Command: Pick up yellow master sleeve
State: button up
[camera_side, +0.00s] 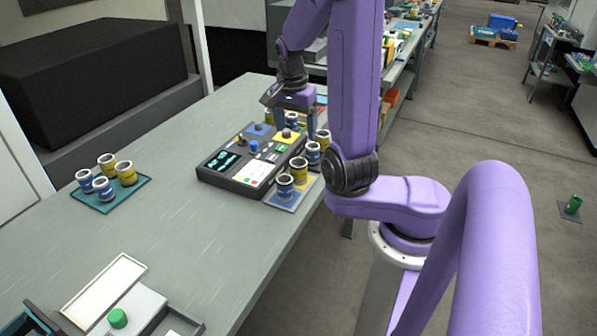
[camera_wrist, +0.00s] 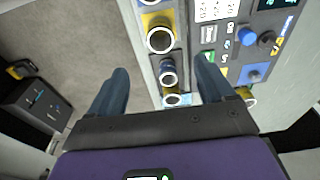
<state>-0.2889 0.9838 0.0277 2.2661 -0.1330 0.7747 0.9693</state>
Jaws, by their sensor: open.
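Several yellow sleeves are in view, and I cannot tell which is the master. In the side view, one yellow sleeve (camera_side: 298,171) stands among blue sleeves (camera_side: 285,187) on a small tray beside the gauge box. Another (camera_side: 323,137) stands farther along that row, and one (camera_side: 291,119) shows at the box's far end, below my gripper (camera_side: 291,112). My gripper is open and empty, above the far end of the box. In the wrist view, a yellow sleeve (camera_wrist: 160,40) and a blue sleeve (camera_wrist: 168,72) show beyond and between the open fingers (camera_wrist: 162,66).
The gauge box (camera_side: 235,172) with screen and knobs sits on the grey bench (camera_side: 170,235). A teal tray (camera_side: 105,207) holding yellow and blue sleeves stands at left. A white tray and a block with a green button (camera_side: 117,318) lie in front. The bench middle is clear.

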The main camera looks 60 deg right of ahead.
aim_at(299, 168)
jog(key=f, duration=0.4)
jog(key=d+f, duration=0.1)
jog(key=f, duration=0.4)
jog(key=d+f, duration=0.1)
jog(key=f, duration=0.4)
jog(key=shift+f, duration=0.25)
jog(key=c, duration=1.3)
jog(key=shift+r, duration=0.1)
